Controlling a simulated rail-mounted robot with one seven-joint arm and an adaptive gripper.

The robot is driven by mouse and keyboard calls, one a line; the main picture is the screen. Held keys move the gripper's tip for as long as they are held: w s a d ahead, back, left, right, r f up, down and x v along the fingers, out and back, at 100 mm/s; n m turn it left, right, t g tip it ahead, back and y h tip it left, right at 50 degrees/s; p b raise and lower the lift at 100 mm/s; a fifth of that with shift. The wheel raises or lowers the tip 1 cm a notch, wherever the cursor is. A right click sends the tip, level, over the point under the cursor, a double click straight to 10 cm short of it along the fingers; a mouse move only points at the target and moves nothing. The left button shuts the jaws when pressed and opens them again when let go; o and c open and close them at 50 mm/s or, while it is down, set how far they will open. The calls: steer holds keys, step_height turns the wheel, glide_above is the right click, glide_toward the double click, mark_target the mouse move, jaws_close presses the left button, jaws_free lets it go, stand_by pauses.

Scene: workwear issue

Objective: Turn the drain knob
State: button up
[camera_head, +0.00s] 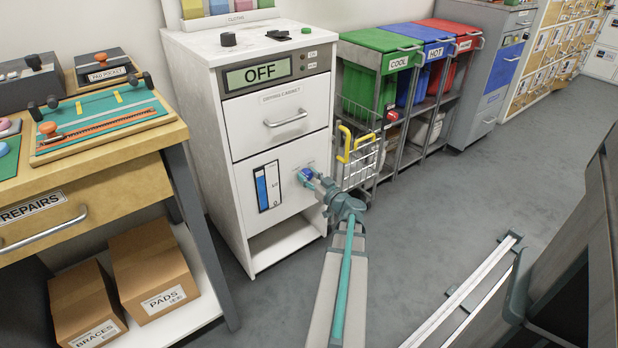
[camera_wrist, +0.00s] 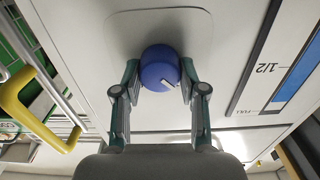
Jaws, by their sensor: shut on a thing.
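The blue drain knob (camera_head: 305,174) is on the lower front of the white drying cabinet (camera_head: 226,151), to the right of a blue level gauge (camera_head: 268,186). In the wrist view the round knob (camera_wrist: 160,70) has a short white mark near its lower edge. My gripper (camera_wrist: 160,78) has one finger on each side of the knob and is shut on it. In the head view my gripper (camera_head: 312,181) reaches the knob from the front right and partly covers it.
The cabinet's display (camera_head: 262,74) reads OFF. A wire basket with a yellow handle (camera_head: 357,145) is close to the right of my gripper. Green, blue and red bins stand beyond it. A wooden bench marked REPAIRS (camera_head: 90,205) is at the left.

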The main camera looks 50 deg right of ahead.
steer(key=shift+f+m+b, duration=0.1)
steer(key=shift+m+b, duration=0.2)
steer(key=m+b, duration=0.2)
steer(key=m, duration=0.1)
steer(key=m+b, duration=0.1)
steer(key=m, duration=0.3)
steer(key=shift+d+b, duration=0.1)
steer(key=shift+b, duration=0.25)
steer(key=m, duration=0.5)
steer(key=shift+s, duration=0.1)
steer(key=m+p, duration=0.1)
steer(key=m, duration=0.4)
steer(key=shift+f+p, duration=0.1)
steer(key=shift+p, duration=0.3)
steer(key=o, duration=1.1)
steer(key=shift+o, duration=0.2)
